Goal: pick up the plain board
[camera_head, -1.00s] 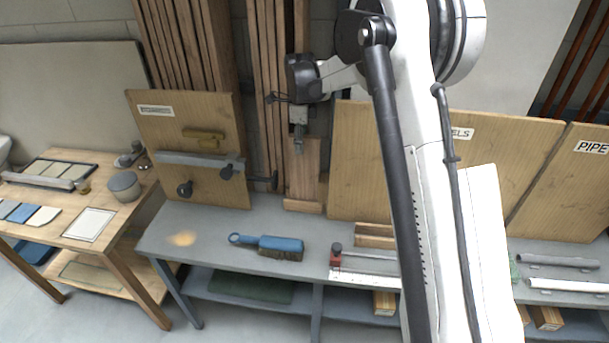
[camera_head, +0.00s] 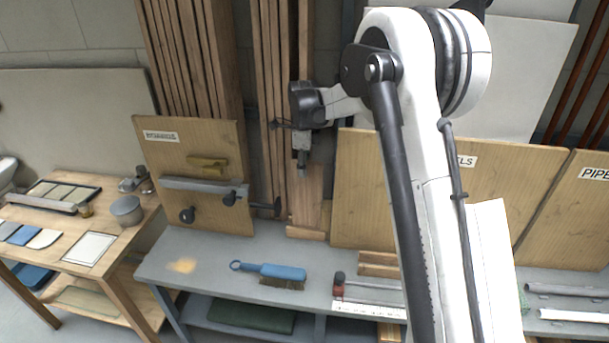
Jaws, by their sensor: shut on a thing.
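A plain light-wood board (camera_head: 309,204) stands upright at the back of the grey workbench, between two large wooden panels. A small wooden block or ledge (camera_head: 305,233) shows at its foot. My gripper (camera_head: 302,168) points down at the board's top edge, with its fingers shut on the board. The fingertips are small and partly overlap the board, so the exact grip is hard to see. The board looks close to vertical. I cannot tell whether its lower end is clear of the ledge.
A tool panel (camera_head: 160,205) stands left of the board. A blue brush (camera_head: 275,273) lies on the bench (camera_head: 215,255) in front. A red-and-black tool (camera_head: 339,288) sits right of it. Tall timber strips rise behind my gripper. A side table (camera_head: 75,235) is at left.

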